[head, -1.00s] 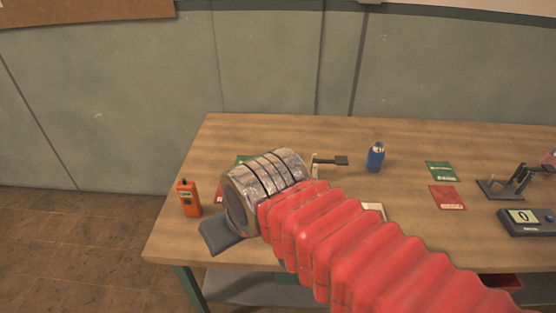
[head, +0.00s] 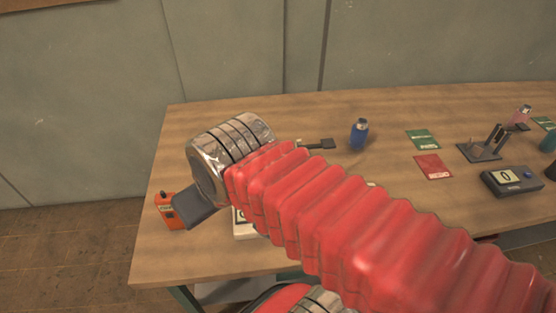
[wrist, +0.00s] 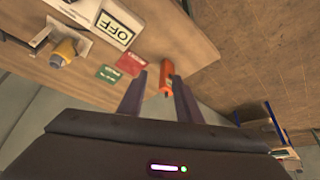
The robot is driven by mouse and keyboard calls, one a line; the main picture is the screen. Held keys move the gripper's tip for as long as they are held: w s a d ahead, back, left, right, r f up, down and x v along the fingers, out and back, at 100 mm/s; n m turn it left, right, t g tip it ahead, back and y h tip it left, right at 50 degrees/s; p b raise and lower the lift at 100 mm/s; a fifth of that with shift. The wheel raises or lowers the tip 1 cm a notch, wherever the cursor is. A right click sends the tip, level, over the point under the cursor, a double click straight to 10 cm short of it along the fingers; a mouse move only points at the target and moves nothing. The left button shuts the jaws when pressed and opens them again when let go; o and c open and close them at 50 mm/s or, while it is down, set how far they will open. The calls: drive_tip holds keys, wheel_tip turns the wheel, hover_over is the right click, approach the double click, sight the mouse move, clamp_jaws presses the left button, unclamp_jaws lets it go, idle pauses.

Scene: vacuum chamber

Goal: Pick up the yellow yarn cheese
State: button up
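A small yellow cylinder with a pale end, which looks like the yellow yarn cheese (wrist: 66,48), sits at a metal stand at the upper left of the wrist view. It is well to the left of my gripper. I cannot make it out in the head view, where my red-sleeved arm covers part of the table. My gripper (wrist: 154,88) is open, its two dark fingers apart with nothing held. An orange handheld device (wrist: 167,76) shows just beyond the fingers. In the head view a dark finger (head: 194,208) overlaps the same orange device (head: 164,212).
In the head view a blue bottle (head: 359,134), a grey display box (head: 511,181) and a black stand (head: 485,147) are farther right. The table's left edge is near my gripper.

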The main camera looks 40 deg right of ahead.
drive_tip(key=o, duration=0.3)
drive_tip(key=shift+f, duration=0.15)
drive_tip(key=shift+o, duration=0.8)
drive_tip(key=shift+w+d+f+m, duration=0.1)
drive_tip(key=shift+d+f+m, duration=0.15)
drive_tip(key=shift+m, duration=0.25)
drive_tip(key=shift+o, duration=0.3)
wheel_tip(320, 180, down, 5)
drive_tip(key=w+d+m+g+y, duration=0.2)
drive_tip(key=m+y, duration=0.1)
drive_tip(key=m, duration=0.5)
drive_tip(key=shift+d+g, duration=0.3)
drive_tip(key=w+d+f+m+t+y, duration=0.2)
drive_tip(key=w+d+m+t, duration=0.15)
drive_tip(key=d+m, duration=0.5)
drive_tip(key=w+d+f+m+t+y, duration=0.2)
drive_tip(key=w+d+m+t, duration=0.15)
drive_tip(key=d+m, duration=0.5)
drive_tip(key=s+d+f+m+t+h, duration=0.1)
drive_tip(key=s+d+m+t+h, duration=0.1)
drive_tip(key=d+m, duration=0.2)
drive_tip(key=s+d+m+t+h, duration=0.1)
drive_tip(key=d+m, duration=0.3)
drive_tip(key=d, duration=0.5)
drive_tip(key=shift+s+f+t+h, duration=0.35)
drive_tip(key=shift+t+h, duration=0.35)
drive_tip(key=shift+a, duration=0.1)
